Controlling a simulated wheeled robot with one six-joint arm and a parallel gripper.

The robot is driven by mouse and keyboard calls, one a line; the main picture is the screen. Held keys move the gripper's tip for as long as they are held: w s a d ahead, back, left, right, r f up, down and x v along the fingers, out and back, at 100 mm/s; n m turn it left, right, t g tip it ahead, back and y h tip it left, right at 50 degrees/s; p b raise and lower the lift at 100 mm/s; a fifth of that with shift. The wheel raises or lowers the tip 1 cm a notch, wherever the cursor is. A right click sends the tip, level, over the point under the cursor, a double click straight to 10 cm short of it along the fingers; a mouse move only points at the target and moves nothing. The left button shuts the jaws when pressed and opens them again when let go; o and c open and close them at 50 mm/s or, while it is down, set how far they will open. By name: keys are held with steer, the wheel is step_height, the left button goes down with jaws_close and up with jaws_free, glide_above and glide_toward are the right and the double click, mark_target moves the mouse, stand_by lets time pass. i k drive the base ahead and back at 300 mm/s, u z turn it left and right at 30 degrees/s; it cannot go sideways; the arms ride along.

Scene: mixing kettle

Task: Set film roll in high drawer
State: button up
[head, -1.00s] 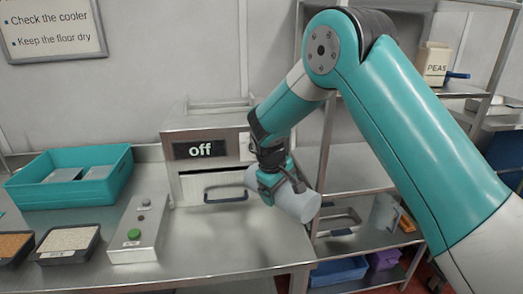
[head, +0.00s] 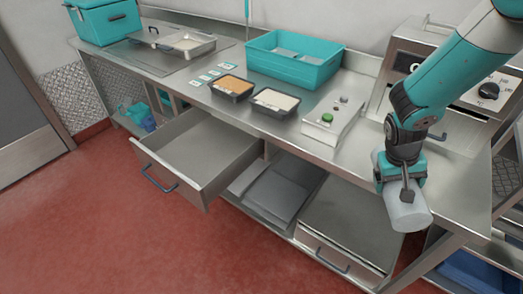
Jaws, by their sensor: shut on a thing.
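The film roll (head: 405,212) is a pale grey-white cylinder. My gripper (head: 401,178) is shut around it and holds it tilted near the right front edge of the steel counter. The high drawer (head: 196,150) is a steel drawer under the counter, left of the middle, pulled well out with a dark blue handle (head: 158,178) on its front. The part of its inside that shows looks empty. The roll is to the right of the drawer and apart from it.
A lower steel drawer unit (head: 345,230) stands below the counter at the right. The counter carries a teal bin (head: 294,62), two small ingredient trays (head: 274,101) and a button box (head: 333,118). Red floor (head: 90,220) is clear in front at the left.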

mark_target(200, 159)
steer(key=u, duration=2.9)
steer(key=k, duration=0.9)
steer(key=z, duration=1.55)
steer(key=i, duration=1.65)
